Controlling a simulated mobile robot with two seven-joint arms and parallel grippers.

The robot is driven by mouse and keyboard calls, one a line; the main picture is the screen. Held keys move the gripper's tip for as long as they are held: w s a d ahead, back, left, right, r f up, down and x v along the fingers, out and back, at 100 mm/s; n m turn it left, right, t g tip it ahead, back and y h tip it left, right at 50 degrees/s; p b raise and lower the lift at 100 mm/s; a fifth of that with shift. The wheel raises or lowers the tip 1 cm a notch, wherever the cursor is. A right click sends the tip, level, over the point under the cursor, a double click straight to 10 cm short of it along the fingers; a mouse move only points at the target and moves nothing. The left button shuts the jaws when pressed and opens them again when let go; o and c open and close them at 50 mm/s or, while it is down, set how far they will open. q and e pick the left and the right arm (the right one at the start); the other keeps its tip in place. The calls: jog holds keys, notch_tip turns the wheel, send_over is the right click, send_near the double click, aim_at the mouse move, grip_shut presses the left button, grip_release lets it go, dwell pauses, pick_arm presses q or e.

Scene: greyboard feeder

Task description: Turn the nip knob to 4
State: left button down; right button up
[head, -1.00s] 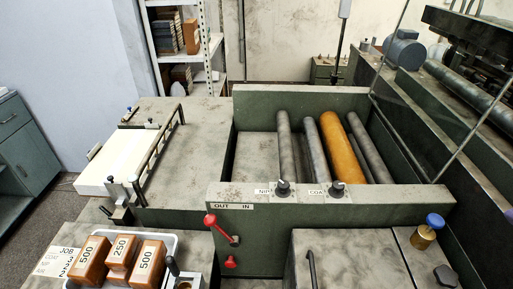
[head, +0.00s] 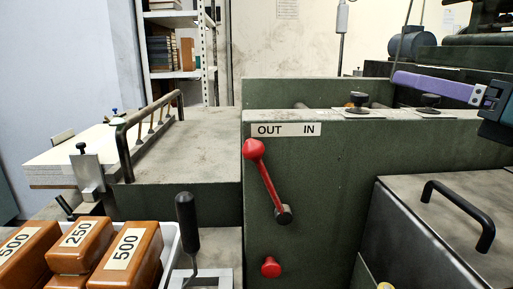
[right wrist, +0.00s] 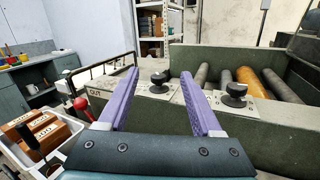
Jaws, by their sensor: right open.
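The nip knob (head: 357,103) is a dark round knob on a pale plate on top of the green machine wall. In the right wrist view the nip knob (right wrist: 159,81) shows between the two purple fingertips, beyond them. My right gripper (head: 400,79) comes in from the right in the head view, above the wall near the similar coat knob (head: 430,102). The right wrist view shows its jaws (right wrist: 160,74) apart and empty. The coat knob (right wrist: 236,91) is right of the right finger there. Dial marks are too small to read. My left gripper is not in view.
A red lever (head: 266,178) is on the wall's front under the OUT IN label (head: 286,130). A black handle (head: 462,212) stands on the cover at right. Rollers (right wrist: 250,86) lie behind the knobs. Brown blocks (head: 128,254) marked with numbers sit at lower left.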

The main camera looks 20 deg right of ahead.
aim_at(366, 99)
jog(key=shift+n+g, duration=0.5)
jog(key=shift+n, duration=0.4)
jog(key=w+f, duration=0.1)
jog(key=w, duration=0.2)
jog(key=w+a+f+b, duration=0.1)
jog(key=w, duration=0.3)
jog(key=w+a+f, duration=0.1)
jog(key=w, duration=0.2)
jog(key=shift+w+a+f, duration=0.25)
jog(key=shift+w+f, duration=0.1)
grip_shut()
